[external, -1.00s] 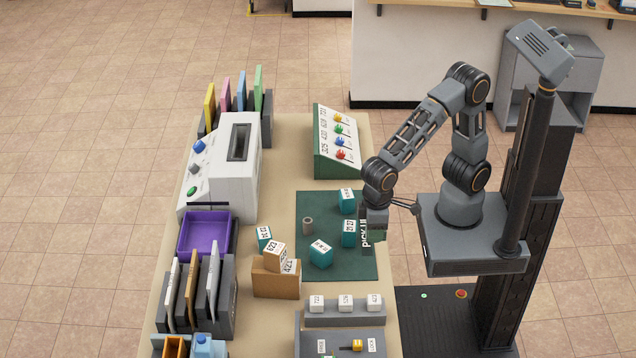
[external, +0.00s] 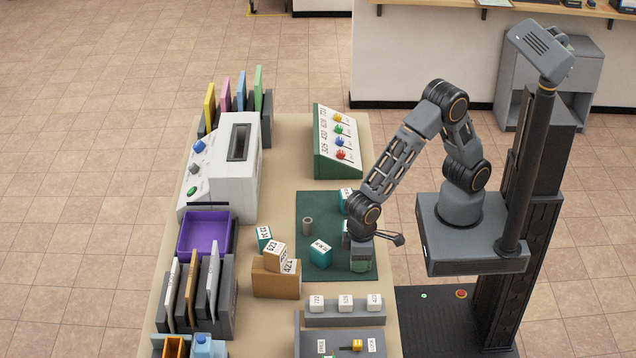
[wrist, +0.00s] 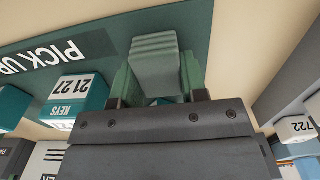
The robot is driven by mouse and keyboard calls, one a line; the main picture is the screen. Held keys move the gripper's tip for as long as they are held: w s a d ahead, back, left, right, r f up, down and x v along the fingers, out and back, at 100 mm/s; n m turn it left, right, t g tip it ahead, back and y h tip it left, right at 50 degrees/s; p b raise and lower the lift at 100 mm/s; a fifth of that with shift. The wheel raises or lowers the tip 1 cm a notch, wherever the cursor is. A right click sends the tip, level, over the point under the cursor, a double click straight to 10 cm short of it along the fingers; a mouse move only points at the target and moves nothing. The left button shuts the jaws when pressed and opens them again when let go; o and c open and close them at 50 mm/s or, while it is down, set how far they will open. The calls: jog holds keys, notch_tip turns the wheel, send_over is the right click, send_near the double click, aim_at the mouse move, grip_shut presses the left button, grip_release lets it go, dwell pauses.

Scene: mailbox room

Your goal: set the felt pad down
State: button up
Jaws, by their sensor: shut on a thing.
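The felt pad (wrist: 158,62) is a grey-green ribbed block in the wrist view, held between the two green fingers of my gripper (wrist: 158,88). In the external view my gripper (external: 361,262) points down over the near right part of the dark green pick-up mat (external: 335,208). The pad is mostly hidden there by the gripper. The mat also shows in the wrist view (wrist: 205,22), under and beyond the pad. I cannot tell whether the pad touches the mat.
Teal labelled cubes stand on the mat, one (external: 321,254) left of my gripper and one (wrist: 78,92) close by in the wrist view. A grey rack (external: 345,316) of white cubes lies in front. The mat's upper left is clear.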

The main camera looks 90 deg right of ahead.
jog(key=shift+f, duration=0.15)
jog(key=o, duration=0.9)
notch_tip(320, 180, up, 12)
jog(key=r, duration=0.1)
jog(key=s+d+t, duration=0.1)
jog(key=s+d, duration=0.2)
jog(key=d, duration=0.5)
jog(key=s+d+r+t, duration=0.1)
jog(key=s+d, duration=0.1)
jog(key=d, duration=0.6)
jog(key=s+d+t, duration=0.1)
jog(key=s+d, duration=0.2)
jog(key=d, duration=0.4)
jog(key=shift+s+d+r+t, duration=0.3)
jog(key=shift+s+d+r, duration=0.05)
jog(key=shift+d, duration=0.05)
